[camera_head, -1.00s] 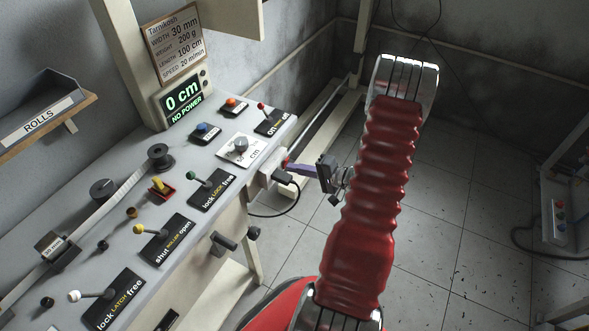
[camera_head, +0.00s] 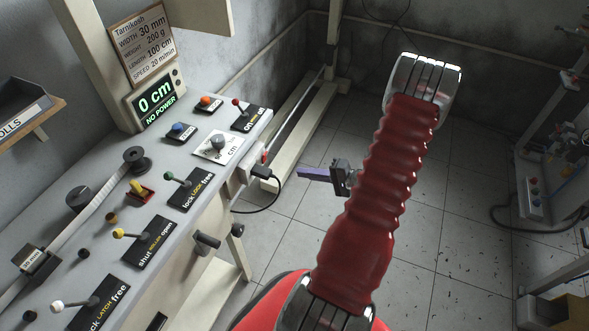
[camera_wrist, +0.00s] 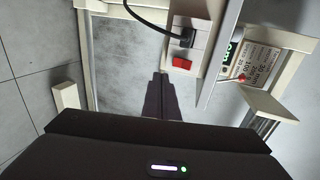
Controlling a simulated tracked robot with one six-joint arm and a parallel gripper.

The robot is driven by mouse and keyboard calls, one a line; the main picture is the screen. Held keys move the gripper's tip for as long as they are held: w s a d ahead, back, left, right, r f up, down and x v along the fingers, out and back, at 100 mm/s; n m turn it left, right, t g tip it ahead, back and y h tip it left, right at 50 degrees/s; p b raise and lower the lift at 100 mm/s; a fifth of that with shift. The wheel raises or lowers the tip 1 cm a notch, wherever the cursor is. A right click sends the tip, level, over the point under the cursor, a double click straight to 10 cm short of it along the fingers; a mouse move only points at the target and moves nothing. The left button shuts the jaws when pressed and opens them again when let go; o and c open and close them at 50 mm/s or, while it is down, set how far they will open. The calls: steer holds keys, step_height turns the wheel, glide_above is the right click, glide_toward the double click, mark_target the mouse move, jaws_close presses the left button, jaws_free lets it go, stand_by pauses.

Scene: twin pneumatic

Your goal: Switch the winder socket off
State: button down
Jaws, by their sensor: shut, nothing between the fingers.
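The winder socket (camera_head: 244,168) is a white box on the right end of the machine table, with a black plug (camera_head: 262,172) and its cord in it. A red switch (camera_head: 265,156) shows on it. In the wrist view the socket (camera_wrist: 200,42) holds the black plug (camera_wrist: 184,37) above the red rocker switch (camera_wrist: 182,63). Which way the rocker is tipped I cannot tell. My gripper (camera_head: 301,173) is shut and empty, apart from the socket, to its right. In the wrist view its fingertips (camera_wrist: 161,76) point just left of and below the switch.
The display (camera_head: 155,102) reads 0 cm and NO POWER. The table top carries several levers and buttons. A black crank handle (camera_head: 206,240) juts from the table's side below the socket. Open tiled floor lies right of the table.

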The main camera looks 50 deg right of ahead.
steer(key=shift+s+d, duration=0.2)
steer(key=shift+s, duration=0.45)
steer(key=shift+s+d, duration=0.2)
steer(key=shift+s, duration=0.45)
steer(key=s+a+f+m+g+y, duration=0.2)
steer(key=s+a+m+g+y, duration=0.15)
steer(key=a, duration=0.35)
steer(key=s+a+r+n+g, duration=0.2)
steer(key=a+r+n+g, duration=0.2)
steer(key=a+r+g, duration=0.25)
steer(key=w+a+r+n+t+h, duration=0.1)
steer(key=w+a+r+n+h, duration=0.1)
steer(key=a+r+n+h, duration=0.6)
steer(key=a+r+n, duration=0.6)
steer(key=a+r, duration=0.9)
steer(key=r, duration=0.4)
steer(key=shift+w+a+t, duration=0.15)
steer(key=shift+a+t, duration=0.15)
steer(key=shift+a, duration=0.1)
